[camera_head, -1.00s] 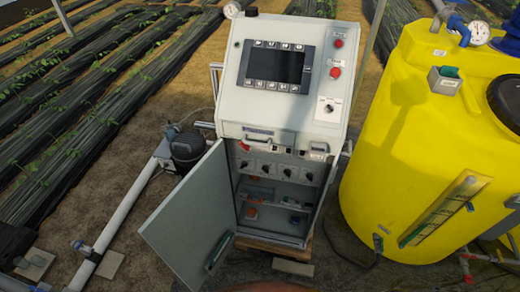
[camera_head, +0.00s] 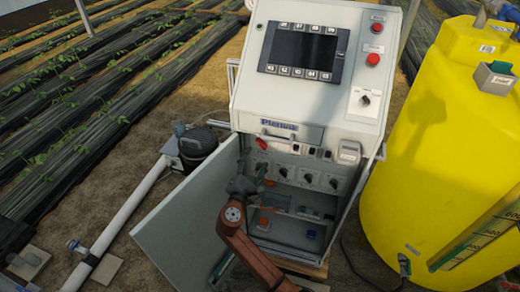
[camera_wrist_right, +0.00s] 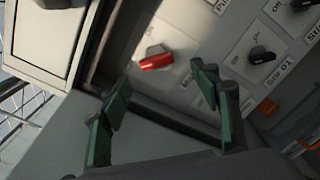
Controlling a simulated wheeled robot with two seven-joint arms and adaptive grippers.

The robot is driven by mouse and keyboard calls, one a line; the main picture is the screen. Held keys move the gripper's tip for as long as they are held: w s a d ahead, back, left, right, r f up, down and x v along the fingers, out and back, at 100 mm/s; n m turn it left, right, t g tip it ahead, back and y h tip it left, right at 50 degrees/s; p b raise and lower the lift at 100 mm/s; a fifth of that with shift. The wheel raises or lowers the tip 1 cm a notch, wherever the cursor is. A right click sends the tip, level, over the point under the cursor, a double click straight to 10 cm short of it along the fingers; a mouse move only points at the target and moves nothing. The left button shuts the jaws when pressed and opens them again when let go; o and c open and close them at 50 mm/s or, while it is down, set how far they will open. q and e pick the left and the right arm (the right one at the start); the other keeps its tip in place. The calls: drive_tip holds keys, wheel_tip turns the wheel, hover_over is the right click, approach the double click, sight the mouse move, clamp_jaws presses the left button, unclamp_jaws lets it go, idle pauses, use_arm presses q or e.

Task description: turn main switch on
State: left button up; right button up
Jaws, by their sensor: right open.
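The red rotary main switch (camera_head: 262,144) sits at the upper left of the lower panel inside the open cabinet. In the right wrist view its red handle (camera_wrist_right: 156,61) lies slightly tilted, near horizontal in the picture, on a grey base. My right gripper (camera_head: 248,178) is in front of the cabinet opening, below the switch in the head view. In the right wrist view its green-padded fingers (camera_wrist_right: 160,92) are spread and empty, with the switch beyond the gap, apart from them. My left gripper is out of view.
The open cabinet door (camera_head: 188,215) stands left of my right arm. Several black rotary switches (camera_head: 308,174) line the same panel. A console with a screen (camera_head: 303,52) is above. A yellow tank (camera_head: 420,150) stands to the right.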

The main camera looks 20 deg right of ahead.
sight(261, 145)
drive_tip(key=x, duration=0.2)
drive_tip(key=b+x, duration=0.1)
drive_tip(key=x, duration=0.2)
drive_tip(key=r+x, duration=0.1)
drive_tip(key=x, duration=0.1)
drive_tip(key=shift+w+d, duration=0.2)
drive_tip(key=shift+w, duration=0.05)
drive_tip(key=shift+c, duration=0.7)
drive_tip(key=shift+a, duration=0.1)
drive_tip(key=c, duration=1)
drive_tip(key=shift+f, duration=0.1)
